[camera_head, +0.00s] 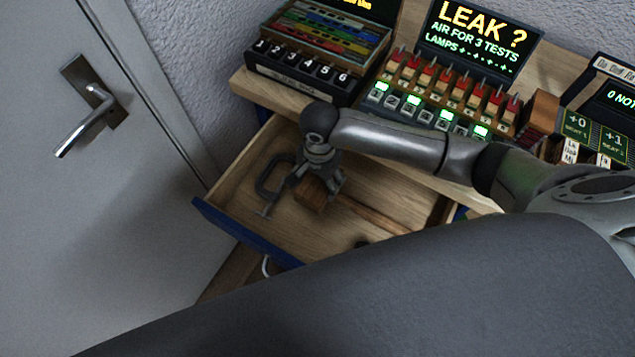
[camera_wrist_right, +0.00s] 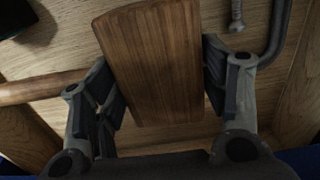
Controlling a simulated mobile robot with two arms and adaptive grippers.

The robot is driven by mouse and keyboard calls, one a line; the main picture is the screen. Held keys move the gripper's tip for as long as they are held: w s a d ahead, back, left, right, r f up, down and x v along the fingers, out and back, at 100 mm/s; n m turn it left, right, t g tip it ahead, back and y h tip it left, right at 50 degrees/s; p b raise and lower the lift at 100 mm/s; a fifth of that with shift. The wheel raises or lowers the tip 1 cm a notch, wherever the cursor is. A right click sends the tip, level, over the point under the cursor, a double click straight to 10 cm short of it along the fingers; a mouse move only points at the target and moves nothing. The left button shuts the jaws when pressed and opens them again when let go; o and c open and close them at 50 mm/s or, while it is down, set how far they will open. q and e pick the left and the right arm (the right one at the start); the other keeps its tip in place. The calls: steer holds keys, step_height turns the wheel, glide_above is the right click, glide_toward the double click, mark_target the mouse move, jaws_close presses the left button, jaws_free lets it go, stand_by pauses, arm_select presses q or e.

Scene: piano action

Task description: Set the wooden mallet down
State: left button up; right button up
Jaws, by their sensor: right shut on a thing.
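The wooden mallet has a brown block head (camera_head: 311,192), which also fills the middle of the right wrist view (camera_wrist_right: 152,62). Its handle (camera_head: 372,214) extends to the right in the head view. My right gripper (camera_head: 322,187) is over the open drawer (camera_head: 235,205), with its fingers on both sides of the mallet head, shut on it. The right wrist view shows the fingers (camera_wrist_right: 160,95) against the head's sides. The mallet is inside the drawer's outline; whether it touches the drawer floor I cannot tell. My left gripper is not in view.
A dark C-clamp (camera_head: 268,188) lies in the drawer just left of the mallet head. A small dark object (camera_head: 361,243) is near the drawer's front. The bench above holds a numbered box (camera_head: 300,75), a lamp-and-switch panel (camera_head: 440,105) and a LEAK display (camera_head: 480,35). A grey door (camera_head: 60,220) stands left.

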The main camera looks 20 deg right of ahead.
steer(key=shift+w+f, duration=0.3)
step_height(320, 180, down, 3)
steer(key=shift+r, duration=0.1)
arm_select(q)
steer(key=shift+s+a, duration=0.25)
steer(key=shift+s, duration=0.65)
arm_select(e)
steer(key=shift+f, duration=0.25)
steer(key=o, duration=1.8)
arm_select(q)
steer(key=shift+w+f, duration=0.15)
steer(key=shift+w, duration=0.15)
arm_select(e)
steer(key=shift+s, duration=0.1)
